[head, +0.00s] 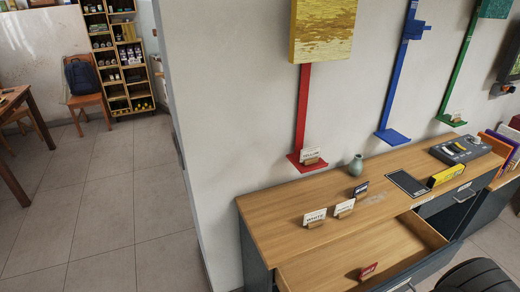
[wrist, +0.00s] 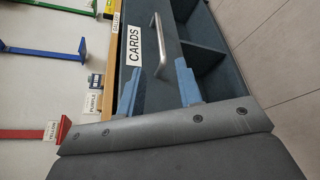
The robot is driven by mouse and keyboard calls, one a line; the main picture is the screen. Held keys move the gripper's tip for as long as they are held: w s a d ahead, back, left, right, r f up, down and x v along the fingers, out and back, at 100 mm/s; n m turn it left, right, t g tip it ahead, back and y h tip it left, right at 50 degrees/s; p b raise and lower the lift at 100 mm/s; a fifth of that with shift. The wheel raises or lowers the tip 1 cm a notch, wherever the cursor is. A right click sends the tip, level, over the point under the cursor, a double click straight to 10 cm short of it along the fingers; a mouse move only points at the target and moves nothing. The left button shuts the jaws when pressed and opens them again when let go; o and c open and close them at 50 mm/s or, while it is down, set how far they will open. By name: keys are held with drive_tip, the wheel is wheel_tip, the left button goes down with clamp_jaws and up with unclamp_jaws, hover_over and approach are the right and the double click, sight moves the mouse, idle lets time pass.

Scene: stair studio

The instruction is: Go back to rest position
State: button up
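In the wrist view my gripper (wrist: 157,72) shows two blue-grey fingers standing apart, with nothing held between them. Beyond the fingertips is a dark drawer front with a CARDS label (wrist: 133,46) and a silver handle (wrist: 161,46). I cannot tell how far the handle is from the fingertips. In the head view my gripper cannot be made out. A dark rounded shape (head: 476,277) at the lower right edge is cut off and unclear.
A pulled-out drawer with a red card (head: 368,270) juts forward. Red (head: 304,110), blue (head: 402,85) and green wall posts stand behind.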

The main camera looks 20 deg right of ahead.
drive_tip(key=x, duration=1.3)
drive_tip(key=shift+w+d, duration=0.2)
drive_tip(key=shift+d, duration=0.05)
drive_tip(key=shift+a, duration=0.15)
drive_tip(key=v, duration=1.7)
drive_tip(key=shift+s, duration=0.2)
